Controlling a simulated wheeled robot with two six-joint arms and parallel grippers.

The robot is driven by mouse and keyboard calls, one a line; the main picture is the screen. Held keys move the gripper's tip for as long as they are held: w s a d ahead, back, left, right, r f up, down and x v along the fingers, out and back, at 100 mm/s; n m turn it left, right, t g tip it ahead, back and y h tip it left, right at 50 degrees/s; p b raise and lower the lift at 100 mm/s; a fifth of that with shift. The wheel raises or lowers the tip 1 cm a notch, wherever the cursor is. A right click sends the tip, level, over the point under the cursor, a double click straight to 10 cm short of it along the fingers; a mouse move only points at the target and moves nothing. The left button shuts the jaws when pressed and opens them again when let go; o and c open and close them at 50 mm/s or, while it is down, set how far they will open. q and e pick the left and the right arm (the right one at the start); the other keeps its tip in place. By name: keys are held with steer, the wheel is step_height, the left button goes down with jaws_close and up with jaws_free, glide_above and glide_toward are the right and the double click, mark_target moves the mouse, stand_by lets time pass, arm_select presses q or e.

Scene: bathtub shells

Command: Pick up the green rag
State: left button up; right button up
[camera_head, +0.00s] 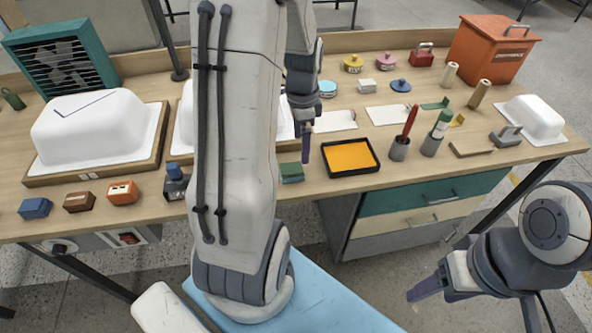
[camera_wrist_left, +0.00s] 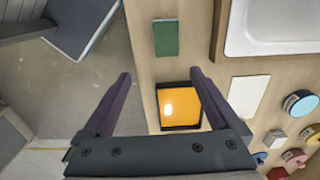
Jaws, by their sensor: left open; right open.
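A small green, folded, rectangular piece (camera_head: 291,173), which looks like the rag, lies near the front edge of the bench, left of the black tray. It also shows in the left wrist view (camera_wrist_left: 166,37), lying flat beyond my fingertips. My left gripper (camera_head: 306,150) hangs over the bench near the tray, partly hidden by its own arm. In its wrist view the left gripper (camera_wrist_left: 160,74) is open with nothing between the fingers. My right gripper (camera_head: 428,290) is open and empty, off the bench's front at lower right.
A black tray with an orange-yellow inside (camera_head: 350,156) lies right of the green piece. White tub shells (camera_head: 95,130) stand at left. A red-handled tool (camera_head: 405,135) and a green-topped bottle (camera_head: 436,133) stand in holders at right. Another small green piece (camera_head: 434,104) lies farther back.

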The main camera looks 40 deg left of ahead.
mark_target(292, 168)
arm_select(q)
steer(key=a+f, duration=0.1)
steer(key=a, duration=0.1)
steer(key=shift+s+a+f, duration=0.3)
steer(key=shift+a+f, duration=0.1)
step_height(292, 168, down, 4)
steer(key=shift+r, duration=0.15)
steer(key=shift+s+d+f, duration=0.1)
steer(key=shift+f, duration=2.9)
jaws_close()
steer(key=shift+r, duration=0.1)
step_height(292, 168, up, 4)
steer(key=shift+r, duration=0.15)
steer(key=s+d+r, duration=0.3)
steer(key=d+r, duration=0.3)
steer(key=d, duration=0.5)
steer(key=shift+s+r, duration=0.25)
steer(key=shift+d, duration=0.1)
